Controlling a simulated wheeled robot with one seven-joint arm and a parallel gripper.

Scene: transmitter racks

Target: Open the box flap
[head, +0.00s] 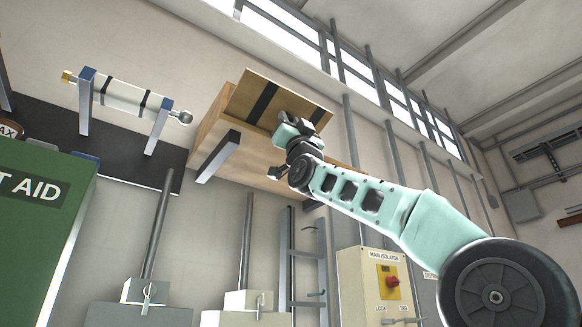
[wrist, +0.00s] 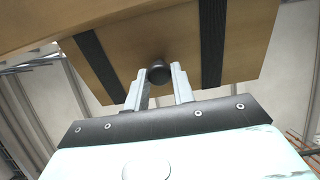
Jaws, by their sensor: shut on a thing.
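The wooden box (head: 212,125) is mounted high on the wall in the head view. Its flap (head: 245,95) is a tan panel with dark bands, at the box's front; I cannot tell how far it stands from the box body. In the wrist view the flap (wrist: 150,38) fills the upper part, with a dark round knob (wrist: 158,72) on it. My gripper (wrist: 160,84) is shut on the knob, one finger on each side. In the head view my gripper (head: 290,122) is against the flap and hides the knob.
A metal bracket (head: 218,158) sits under the box. A white cylinder (head: 125,97) on brackets hangs to the left. A green first aid cabinet (head: 35,215) is at lower left, and a main isolator panel (head: 375,285) is below my arm. Vertical pipes run behind it.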

